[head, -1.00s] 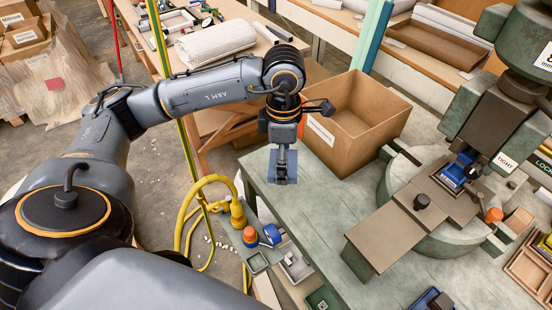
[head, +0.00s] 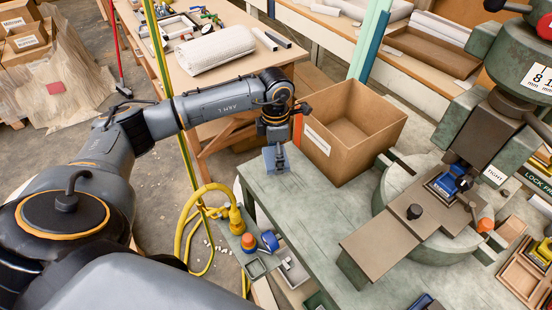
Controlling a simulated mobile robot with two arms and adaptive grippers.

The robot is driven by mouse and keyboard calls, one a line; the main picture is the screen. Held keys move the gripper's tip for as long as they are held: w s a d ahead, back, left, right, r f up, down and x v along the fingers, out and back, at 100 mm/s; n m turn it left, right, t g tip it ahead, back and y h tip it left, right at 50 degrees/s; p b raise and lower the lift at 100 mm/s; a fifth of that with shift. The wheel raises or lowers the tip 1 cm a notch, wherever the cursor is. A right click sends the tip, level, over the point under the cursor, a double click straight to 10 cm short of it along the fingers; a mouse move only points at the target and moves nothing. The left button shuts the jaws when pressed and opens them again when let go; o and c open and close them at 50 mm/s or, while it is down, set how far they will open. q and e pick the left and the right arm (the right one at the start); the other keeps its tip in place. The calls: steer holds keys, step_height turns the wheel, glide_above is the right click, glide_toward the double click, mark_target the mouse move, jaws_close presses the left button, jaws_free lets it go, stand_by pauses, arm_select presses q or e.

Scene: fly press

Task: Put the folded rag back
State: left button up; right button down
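The folded rag (head: 271,160) is a small blue-grey piece at the far left corner of the green bench (head: 320,215), beside the cardboard box. My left gripper (head: 279,156) points down with its fingers on the rag and looks shut on it. The rag is at or just above the bench top; I cannot tell whether it touches. The fingers partly cover it.
An open cardboard box (head: 377,112) stands close to the right of the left gripper. The green fly press (head: 430,235) fills the right side. A yellow hose (head: 183,225) hangs left of the bench. The bench middle is clear.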

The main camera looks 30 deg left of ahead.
arm_select(q)
steer(key=shift+w+a+f, duration=0.3)
steer(key=shift+w+f, duration=0.25)
steer(key=shift+f, duration=0.25)
step_height(320, 180, down, 3)
steer(key=shift+p, duration=0.3)
steer(key=shift+f, duration=0.1)
steer(key=shift+f, duration=0.15)
steer(key=o, duration=0.9)
steer(key=shift+c, duration=0.2)
